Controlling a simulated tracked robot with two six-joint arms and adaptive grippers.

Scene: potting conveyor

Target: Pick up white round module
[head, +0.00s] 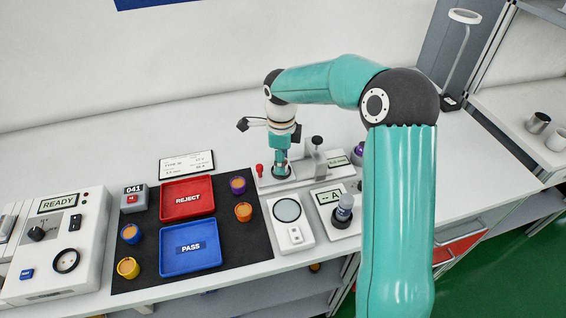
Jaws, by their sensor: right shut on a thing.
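My right gripper (281,166) points down over the light fixture plate at the back centre of the bench. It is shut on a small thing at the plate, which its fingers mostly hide. No white round module shows plainly anywhere else, so I take this to be it, though its colour and shape are too small to tell. I cannot tell whether it touches the plate. My left gripper is not in view.
A red lever (259,170) and a dark-knobbed clamp (317,142) stand close beside the gripper. In front are a round-pad device (287,210), a red REJECT tray (187,212), a blue PASS tray (190,261) and several coloured cups on a black mat (240,262).

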